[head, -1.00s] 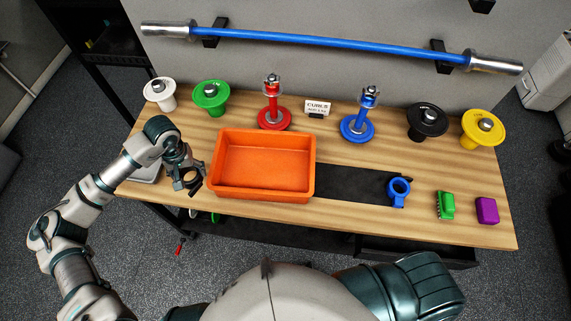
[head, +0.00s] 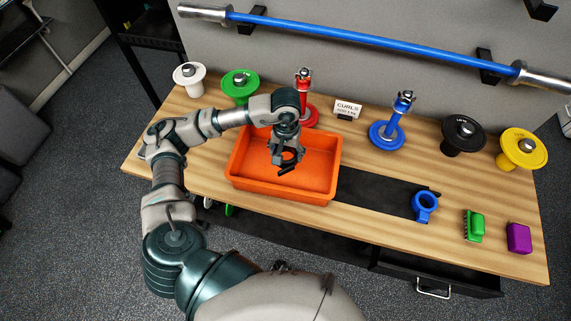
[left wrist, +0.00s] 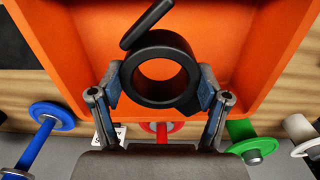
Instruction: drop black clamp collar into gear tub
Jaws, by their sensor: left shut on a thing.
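The black clamp collar (left wrist: 182,53) is a ring with a lever, held between the fingers of my left gripper (left wrist: 162,98) in the left wrist view. In the head view my left gripper (head: 286,160) is over the orange gear tub (head: 250,184), with the dark collar (head: 290,163) at its fingertips. The tub looks empty inside. In the left wrist view the orange tub (left wrist: 240,30) fills the background behind the collar. The collar seems held above the tub floor. My right gripper is not in view.
White (head: 188,77), green (head: 240,86), black (head: 463,134) and yellow (head: 523,148) plates line the back.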

